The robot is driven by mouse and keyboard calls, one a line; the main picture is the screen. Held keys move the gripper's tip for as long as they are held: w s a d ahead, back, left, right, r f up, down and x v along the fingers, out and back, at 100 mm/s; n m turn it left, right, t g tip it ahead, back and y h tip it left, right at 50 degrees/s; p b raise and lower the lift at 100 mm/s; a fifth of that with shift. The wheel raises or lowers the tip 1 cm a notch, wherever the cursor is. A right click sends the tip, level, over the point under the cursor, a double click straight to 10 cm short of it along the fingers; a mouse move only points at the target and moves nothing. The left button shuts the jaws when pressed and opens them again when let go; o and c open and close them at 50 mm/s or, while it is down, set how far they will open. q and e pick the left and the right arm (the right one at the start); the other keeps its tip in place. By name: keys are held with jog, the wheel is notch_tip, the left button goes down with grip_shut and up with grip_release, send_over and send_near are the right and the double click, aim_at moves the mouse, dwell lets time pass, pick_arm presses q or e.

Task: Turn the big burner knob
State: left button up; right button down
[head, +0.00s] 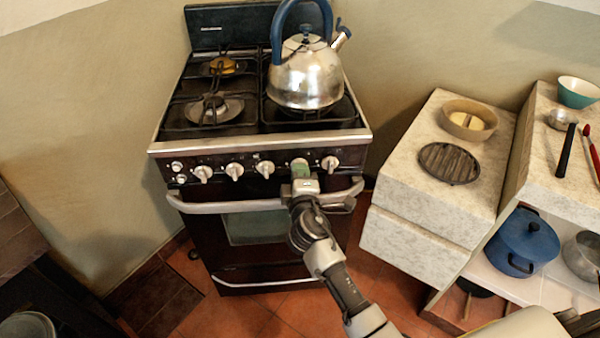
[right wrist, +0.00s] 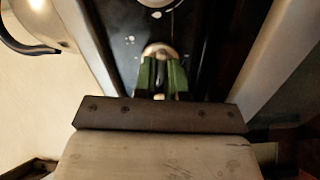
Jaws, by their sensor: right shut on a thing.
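The stove (head: 260,180) stands against the wall with a row of pale knobs along its dark front panel. My right gripper (head: 300,170) is at this panel, between a knob on its left (head: 265,169) and the rightmost knob (head: 330,164). In the right wrist view its green-padded fingers (right wrist: 162,76) are shut on a rounded pale knob (right wrist: 159,49). The fingers hide most of this knob in the head view. Its turn angle cannot be told. My left gripper is not in view.
A steel kettle (head: 305,78) with a blue handle stands on the right burners, above the gripper. The oven handle bar (head: 235,206) runs just below the knobs. A stone counter (head: 425,205) stands to the right.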

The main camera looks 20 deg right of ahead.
dwell(0.3)
jog(key=c, duration=1.2)
grip_release()
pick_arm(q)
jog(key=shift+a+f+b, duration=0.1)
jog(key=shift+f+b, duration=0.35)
pick_arm(e)
jog(key=s, duration=0.3)
jog(key=s+a, duration=0.1)
jog(key=s, duration=0.3)
jog(key=s+a, duration=0.1)
jog(key=s, duration=0.2)
jog(key=shift+s+a, duration=0.1)
jog(key=shift+s, duration=0.2)
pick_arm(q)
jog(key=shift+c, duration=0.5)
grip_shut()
